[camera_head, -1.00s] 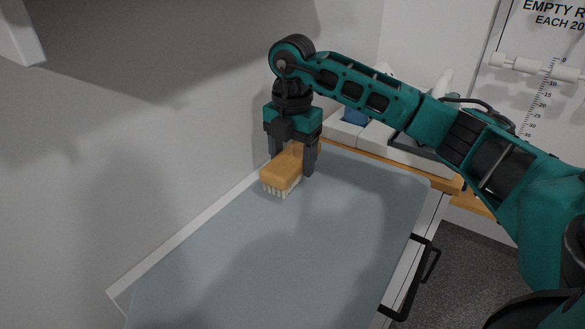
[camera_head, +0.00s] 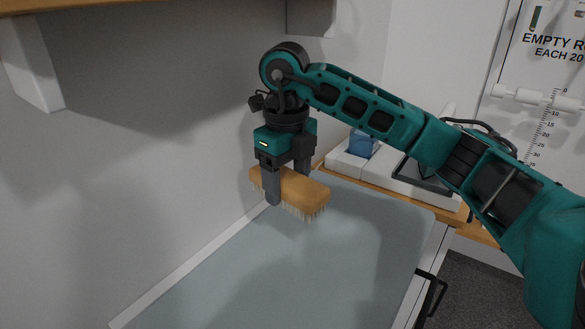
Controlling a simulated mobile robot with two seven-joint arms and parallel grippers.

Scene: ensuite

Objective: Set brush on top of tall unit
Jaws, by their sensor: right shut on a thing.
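The brush (camera_head: 304,193) has an orange-brown wooden back and pale bristles that point down. My right gripper (camera_head: 288,188) is shut on the brush across its back, with one dark finger on the near side. The brush is over the far part of a grey-blue top (camera_head: 300,275); a gap below the bristles is hard to judge. I cannot tell from this view whether this top is the tall unit. My left gripper is not in view.
A wooden shelf (camera_head: 120,8) with a white bracket (camera_head: 35,65) is at upper left. White trays (camera_head: 390,166) and a blue item (camera_head: 362,144) stand behind the grey-blue top. A dark handle (camera_head: 431,298) is at its right side.

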